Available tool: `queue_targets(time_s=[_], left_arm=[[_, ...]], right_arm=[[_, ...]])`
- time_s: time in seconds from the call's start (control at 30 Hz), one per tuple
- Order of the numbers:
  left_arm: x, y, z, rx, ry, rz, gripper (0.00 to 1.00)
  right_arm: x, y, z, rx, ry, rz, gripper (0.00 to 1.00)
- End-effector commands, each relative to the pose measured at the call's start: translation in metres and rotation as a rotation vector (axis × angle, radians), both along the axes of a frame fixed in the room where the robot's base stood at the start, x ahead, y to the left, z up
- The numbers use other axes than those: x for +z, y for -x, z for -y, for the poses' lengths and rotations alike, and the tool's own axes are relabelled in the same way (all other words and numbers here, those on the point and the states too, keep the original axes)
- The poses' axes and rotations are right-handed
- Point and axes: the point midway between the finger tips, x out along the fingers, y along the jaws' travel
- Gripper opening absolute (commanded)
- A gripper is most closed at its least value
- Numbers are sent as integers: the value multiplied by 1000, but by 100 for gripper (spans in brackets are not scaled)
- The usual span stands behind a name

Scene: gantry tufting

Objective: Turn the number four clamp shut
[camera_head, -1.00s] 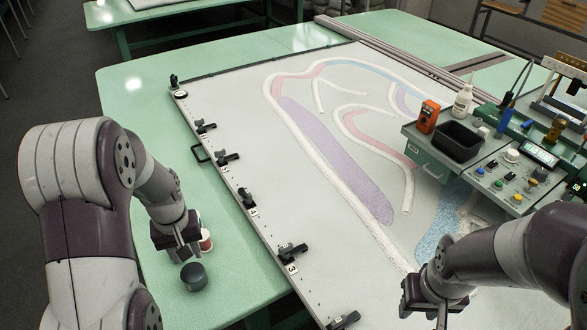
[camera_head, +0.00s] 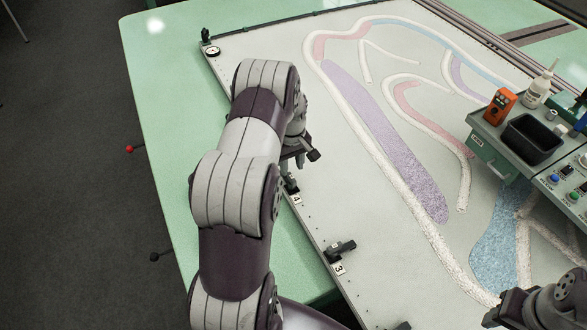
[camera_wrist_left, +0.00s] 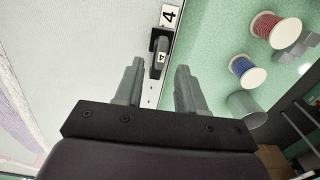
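The number four clamp (camera_head: 291,186) sits on the edge of the white frame, partly covered by my left gripper in the head view. My left gripper (camera_head: 289,170) is above the clamp. In the wrist view its two fingers (camera_wrist_left: 157,70) stand apart on either side of the lever's line, with nothing gripped. My right gripper (camera_head: 496,316) is at the bottom right, and its fingers are not clear.
The number three clamp (camera_head: 341,249) is nearer me on the same edge, its lever pointing inward. A red spool (camera_wrist_left: 275,28), a blue spool (camera_wrist_left: 245,71) and a grey cylinder (camera_wrist_left: 243,103) stand on the green table. A control box (camera_head: 488,158) stands on the right.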

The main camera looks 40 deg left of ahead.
Motion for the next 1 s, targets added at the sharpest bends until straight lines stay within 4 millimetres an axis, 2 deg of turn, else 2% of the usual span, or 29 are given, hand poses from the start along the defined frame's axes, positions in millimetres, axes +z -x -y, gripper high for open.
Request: queue_targets(time_s=[0.1,0.2,0.33,0.53,0.6,0.67,1.0], left_arm=[[-22,0,0,-1,1,-2,39],[-34,0,0,-1,0,0,39],[-42,0,0,-2,0,1,39],[-42,0,0,-2,0,1,39],[-42,0,0,-2,0,1,17],[-42,0,0,-2,0,1,0],[-42,0,0,-25,0,1,0]], right_arm=[[7,0,0,0,0,0,43],[9,0,0,0,0,0,43],[9,0,0,0,0,0,43],[9,0,0,0,0,0,43],[9,0,0,0,0,0,43],[9,0,0,0,0,0,43],[8,0,0,0,0,0,43]])
